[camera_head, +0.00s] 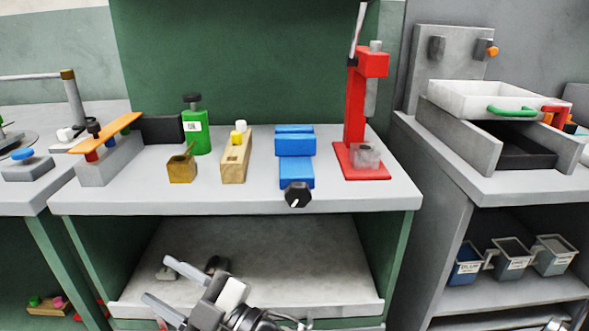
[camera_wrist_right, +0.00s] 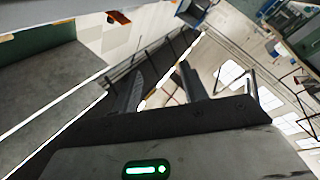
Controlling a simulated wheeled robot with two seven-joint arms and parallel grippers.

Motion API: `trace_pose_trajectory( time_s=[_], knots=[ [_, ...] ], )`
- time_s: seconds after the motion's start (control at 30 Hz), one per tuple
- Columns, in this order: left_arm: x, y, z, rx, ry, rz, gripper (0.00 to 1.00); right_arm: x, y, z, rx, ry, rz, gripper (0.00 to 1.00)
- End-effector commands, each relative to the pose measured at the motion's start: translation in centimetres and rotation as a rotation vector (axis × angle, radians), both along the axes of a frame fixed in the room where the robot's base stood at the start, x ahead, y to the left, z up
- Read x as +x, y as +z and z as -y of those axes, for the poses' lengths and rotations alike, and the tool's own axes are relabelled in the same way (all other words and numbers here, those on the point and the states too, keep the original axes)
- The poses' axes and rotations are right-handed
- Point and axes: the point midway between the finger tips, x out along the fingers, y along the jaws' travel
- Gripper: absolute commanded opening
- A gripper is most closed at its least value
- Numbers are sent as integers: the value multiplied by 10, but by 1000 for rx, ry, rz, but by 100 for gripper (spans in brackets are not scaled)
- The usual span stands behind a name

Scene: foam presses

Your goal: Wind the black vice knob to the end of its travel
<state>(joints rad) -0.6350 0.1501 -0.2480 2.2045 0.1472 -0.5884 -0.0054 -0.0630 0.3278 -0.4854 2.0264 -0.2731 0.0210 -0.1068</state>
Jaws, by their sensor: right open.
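The black vice knob (camera_head: 297,195) is at the front of the blue vice (camera_head: 295,158), at the front edge of the grey bench. A white mark shows on its face. My right gripper (camera_head: 160,284) is low in the head view, in front of the bench's lower shelf, well below and left of the knob. Its two fingers are apart and nothing is between them. The fingers also show in the right wrist view (camera_wrist_right: 160,88), which points away from the vice. My left gripper is not in view.
The bench top (camera_head: 235,203) holds a green bottle (camera_head: 195,130), a wooden block (camera_head: 236,157), a brass block (camera_head: 182,169) and a red press (camera_head: 357,120) right of the vice. The lower shelf (camera_head: 330,260) is mostly bare. The space before the knob is free.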

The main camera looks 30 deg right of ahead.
Motion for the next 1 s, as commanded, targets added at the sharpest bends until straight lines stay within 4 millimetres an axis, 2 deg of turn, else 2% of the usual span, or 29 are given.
trace_pose_trajectory(
  time_s=[0.03, 0.1, 0.13, 0.2, 0.27, 0.37, 0.47, 0.57, 0.6, 0.7, 0.8, 0.9, 1.0],
  knots=[
    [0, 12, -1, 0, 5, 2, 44, 5, 48, -16, -93, 74, 219, 44],
    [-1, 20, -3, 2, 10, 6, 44, -3, 90, -38, -229, 189, 513, 44],
    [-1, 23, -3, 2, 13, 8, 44, -9, 103, -47, -293, 243, 634, 44],
    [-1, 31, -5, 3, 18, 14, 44, -22, 123, -62, -451, 378, 901, 44],
    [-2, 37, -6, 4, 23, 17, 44, -30, 129, -67, -601, 504, 1109, 44],
    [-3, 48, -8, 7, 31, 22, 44, -31, 125, -55, -883, 739, 1392, 44],
    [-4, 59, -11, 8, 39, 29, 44, -13, 120, -12, -1200, 1002, 1568, 44],
    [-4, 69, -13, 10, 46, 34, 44, 15, 130, 55, -1519, 1273, 1598, 44],
    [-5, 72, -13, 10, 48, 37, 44, 25, 140, 85, -1635, 1373, 1569, 44],
    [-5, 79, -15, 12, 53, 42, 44, 41, 171, 153, -1868, 1581, 1435, 44],
    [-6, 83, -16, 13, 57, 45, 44, 45, 202, 205, -2012, 1722, 1278, 44],
    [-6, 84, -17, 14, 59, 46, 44, 43, 222, 236, -2082, 1798, 1162, 44],
    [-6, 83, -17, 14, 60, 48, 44, 42, 225, 248, -2107, 1830, 1110, 44]
  ],
)
